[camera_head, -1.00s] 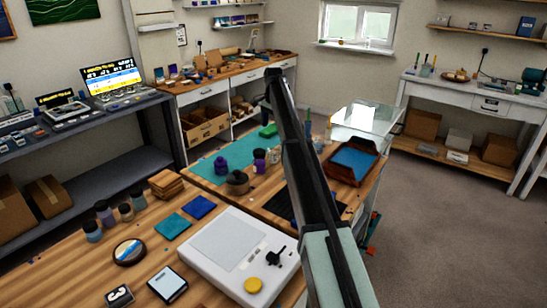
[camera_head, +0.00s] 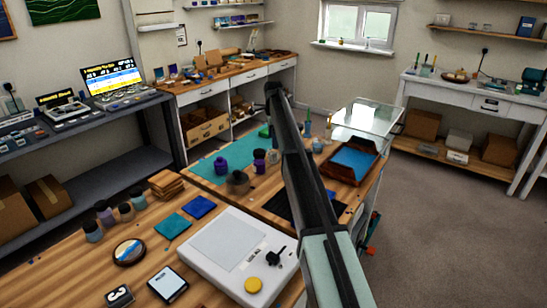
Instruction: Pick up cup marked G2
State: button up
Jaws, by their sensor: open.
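No marking G2 can be read on any cup, so I cannot tell which one it is. Several small dark-capped or cup-like containers (camera_head: 104,212) stand in a row at the left of the wooden front table. A purple container (camera_head: 221,166) and another purple-topped one (camera_head: 259,160) stand on the teal mat (camera_head: 205,167) farther back. A dark round pot (camera_head: 238,183) sits near the mat's front edge. My arm rises through the middle of the view and hides part of the table behind it. My gripper cannot be made out.
A white device with a yellow knob (camera_head: 253,285) fills the front table's right part. A brown tray with a blue bottom (camera_head: 351,161) stands right of my arm. Open floor (camera_head: 450,220) lies at right.

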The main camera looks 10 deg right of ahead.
aim_at(274, 154)
jog(key=shift+w+f, duration=0.1)
jog(key=shift+f, duration=4.2)
jog(key=shift+c, duration=0.4)
jog(key=c, duration=1)
